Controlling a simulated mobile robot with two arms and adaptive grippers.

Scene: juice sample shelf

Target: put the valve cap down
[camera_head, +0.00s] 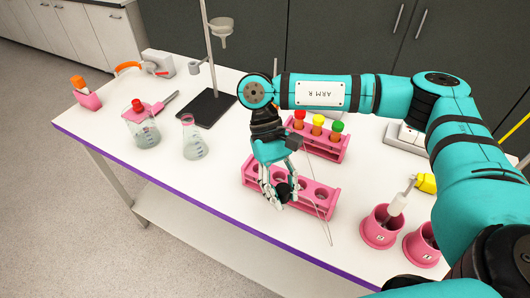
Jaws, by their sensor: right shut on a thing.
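My right gripper (278,200) points down over the front pink rack (319,206) and is shut on a small black piece, which looks like the valve cap (283,190). The fingers partly cover the cap, so its exact shape is hard to tell. It is at the left-middle part of the rack; I cannot tell whether it touches the rack. The rack has several round holes, some hidden behind the gripper. My left gripper is not in view.
A second pink rack (337,155) behind holds tubes with red, yellow and green caps. Two pink cups (380,229) stand at right. The white table (190,181) is clear at front left.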

